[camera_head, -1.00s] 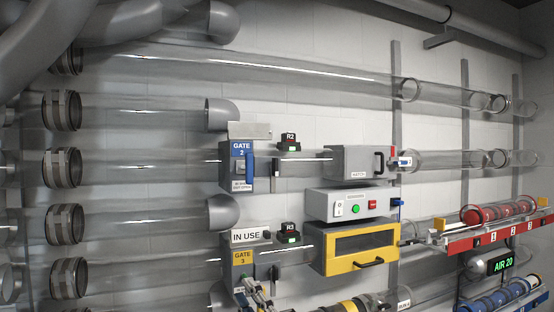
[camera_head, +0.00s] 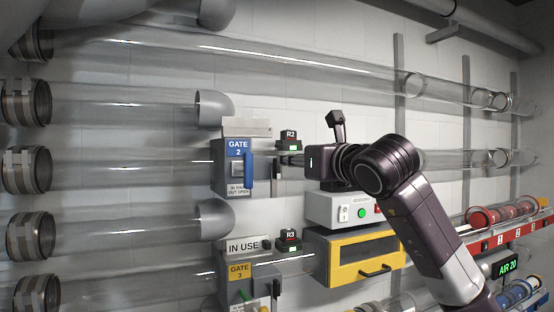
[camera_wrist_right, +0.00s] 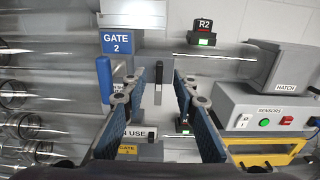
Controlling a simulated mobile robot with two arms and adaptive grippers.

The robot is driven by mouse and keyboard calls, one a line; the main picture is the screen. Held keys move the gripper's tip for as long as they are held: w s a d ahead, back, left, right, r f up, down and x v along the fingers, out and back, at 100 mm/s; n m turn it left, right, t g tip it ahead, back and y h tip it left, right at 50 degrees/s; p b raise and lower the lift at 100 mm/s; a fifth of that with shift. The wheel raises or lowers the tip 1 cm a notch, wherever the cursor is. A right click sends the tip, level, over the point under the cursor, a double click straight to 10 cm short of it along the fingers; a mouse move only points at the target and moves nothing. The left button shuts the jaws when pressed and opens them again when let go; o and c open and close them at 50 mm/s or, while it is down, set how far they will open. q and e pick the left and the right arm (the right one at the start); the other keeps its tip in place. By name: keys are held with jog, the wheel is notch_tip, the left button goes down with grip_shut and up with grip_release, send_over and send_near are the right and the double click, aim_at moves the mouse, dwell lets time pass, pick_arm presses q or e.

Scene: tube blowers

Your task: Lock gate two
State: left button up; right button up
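The gate 2 box (camera_head: 232,185) is grey with a blue "GATE 2" sign (camera_head: 238,149) and an upright blue handle (camera_head: 250,170) on its front. The sign (camera_wrist_right: 116,43) and the blue handle (camera_wrist_right: 104,80) also show at the left in the right wrist view. My right gripper (camera_wrist_right: 159,75) is open. A small dark upright lever (camera_wrist_right: 158,86) shows between its fingers, right of the blue handle; I cannot tell whether they touch it. In the head view my right arm reaches in from the lower right, beside the gate 2 box. My left gripper is not in view.
The R2 indicator (camera_head: 290,138) glows green just above my right gripper. The sensors box (camera_head: 335,208) and a yellow-framed box (camera_head: 360,255) sit below my arm. Gate 3 (camera_head: 239,271), with an "IN USE" plate (camera_head: 247,246), is below gate 2. Clear tubes run along the wall.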

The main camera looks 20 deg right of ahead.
jog(key=p, duration=0.4)
send_over(276, 178)
jog(key=s, duration=0.2)
jog(key=shift+w+d+r, duration=0.1)
jog(key=shift+w+d, duration=0.15)
jog(key=shift+d, duration=0.15)
jog(key=shift+w, duration=0.35)
jog(key=shift+c, duration=0.4)
jog(key=c, duration=0.5)
grip_shut()
